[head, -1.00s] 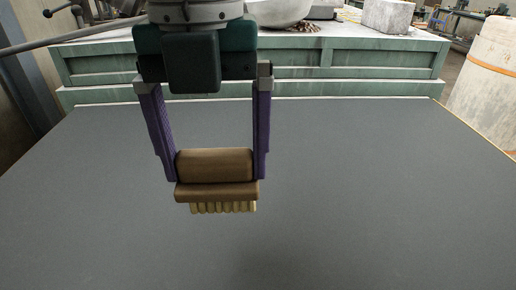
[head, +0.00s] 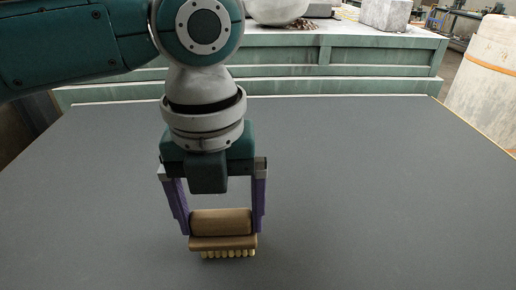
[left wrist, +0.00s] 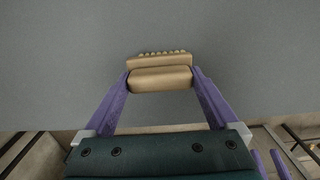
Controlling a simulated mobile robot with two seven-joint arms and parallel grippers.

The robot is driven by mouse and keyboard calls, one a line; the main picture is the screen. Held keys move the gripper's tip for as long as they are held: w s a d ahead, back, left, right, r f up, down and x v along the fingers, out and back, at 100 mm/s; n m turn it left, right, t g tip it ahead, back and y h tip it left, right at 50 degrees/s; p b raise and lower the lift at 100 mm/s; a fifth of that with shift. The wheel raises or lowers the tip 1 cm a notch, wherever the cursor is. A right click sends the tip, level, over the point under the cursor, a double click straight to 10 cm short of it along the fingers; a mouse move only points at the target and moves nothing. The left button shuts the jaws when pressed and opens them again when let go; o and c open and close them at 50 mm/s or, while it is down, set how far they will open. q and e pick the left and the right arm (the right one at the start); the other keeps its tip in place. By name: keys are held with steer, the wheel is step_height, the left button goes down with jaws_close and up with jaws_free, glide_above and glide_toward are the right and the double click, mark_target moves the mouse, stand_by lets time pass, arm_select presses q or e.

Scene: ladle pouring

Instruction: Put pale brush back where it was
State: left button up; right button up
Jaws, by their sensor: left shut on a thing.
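The brush (head: 221,223) is brown wood with a rounded handle block and a row of pale bristles pointing down. My left gripper (head: 222,214) is shut on the two ends of its handle, with one purple finger at each side. In the left wrist view the brush (left wrist: 160,78) sits between the fingertips (left wrist: 160,80) with its bristles facing away from my wrist. The brush is over the near part of the grey table (head: 360,190). I cannot tell whether the bristles touch the tabletop.
The grey tabletop around the brush is clear. Behind it stands a green bench (head: 380,57) with a pale rounded thing (head: 277,10) and a grey block (head: 386,14) on top. A white barrel-like container (head: 490,85) stands at the right.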

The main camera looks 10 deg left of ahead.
mark_target(220, 214)
arm_select(q)
steer(key=o, duration=0.9)
steer(key=shift+o, duration=0.2)
